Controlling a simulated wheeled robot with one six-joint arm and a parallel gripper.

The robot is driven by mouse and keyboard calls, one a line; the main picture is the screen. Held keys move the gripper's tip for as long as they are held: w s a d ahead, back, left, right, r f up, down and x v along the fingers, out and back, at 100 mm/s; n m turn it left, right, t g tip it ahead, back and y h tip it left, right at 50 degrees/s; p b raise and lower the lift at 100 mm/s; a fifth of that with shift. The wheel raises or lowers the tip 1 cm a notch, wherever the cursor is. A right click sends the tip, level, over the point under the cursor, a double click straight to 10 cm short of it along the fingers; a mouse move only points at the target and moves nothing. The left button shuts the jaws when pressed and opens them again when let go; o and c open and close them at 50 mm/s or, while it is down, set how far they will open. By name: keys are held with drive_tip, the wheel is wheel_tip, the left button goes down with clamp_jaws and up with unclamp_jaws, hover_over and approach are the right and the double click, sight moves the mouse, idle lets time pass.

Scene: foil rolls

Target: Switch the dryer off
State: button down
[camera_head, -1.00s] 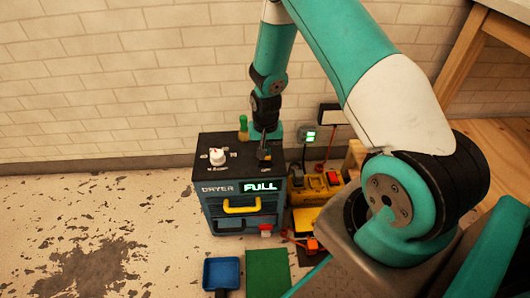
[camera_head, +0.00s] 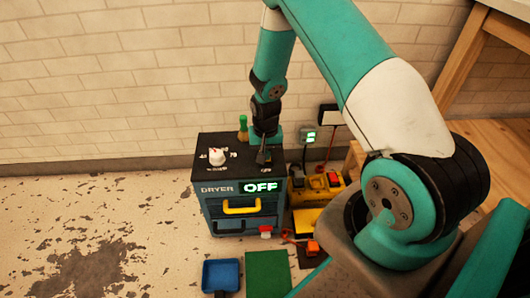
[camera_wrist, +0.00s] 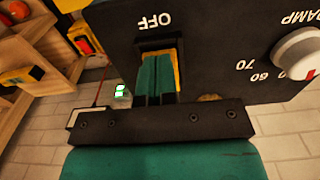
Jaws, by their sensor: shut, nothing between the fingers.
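The dryer (camera_head: 232,189) is a dark box with drawers standing on the floor by the wall. Its front display (camera_head: 259,187) reads OFF in white on green. My gripper (camera_head: 264,157) is over the right part of the dryer's top. In the wrist view my gripper (camera_wrist: 159,62) is shut, its two teal fingers side by side with nothing between them, at the yellow-edged switch (camera_wrist: 178,50) below the printed word OFF. The fingers hide most of the switch, and I cannot tell whether they touch it.
A white knob (camera_head: 217,156) stands on the dryer's top left, and it also shows in the wrist view (camera_wrist: 298,52). A green bottle (camera_head: 243,129) is behind. A yellow box with red switches (camera_head: 315,188) stands right. A blue tray (camera_head: 220,274) and green mat (camera_head: 267,273) lie in front.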

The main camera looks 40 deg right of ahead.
drive_tip(key=shift+r+p, duration=3.15)
drive_tip(key=shift+r, duration=0.4)
drive_tip(key=s+a+r+n+y, duration=0.1)
drive_tip(key=s+a+r+n, duration=0.15)
drive_tip(key=a+r, duration=0.6)
drive_tip(key=s+a+r+n+y, duration=0.15)
drive_tip(key=a+r+n, duration=0.35)
drive_tip(key=r, duration=0.7)
drive_tip(key=s+a+r+n+y, duration=0.1)
drive_tip(key=s+a+r+n, duration=0.25)
drive_tip(key=s+r, duration=0.45)
drive_tip(key=s+a+r+n+y, duration=0.1)
drive_tip(key=s+a+r+n, duration=0.3)
drive_tip(key=s, duration=0.7)
wheel_tip(320, 180, up, 21)
drive_tip(key=a+m+p, duration=0.1)
drive_tip(key=p, duration=2)
drive_tip(key=shift+w+a+r, duration=0.2)
drive_tip(key=shift+w, duration=0.2)
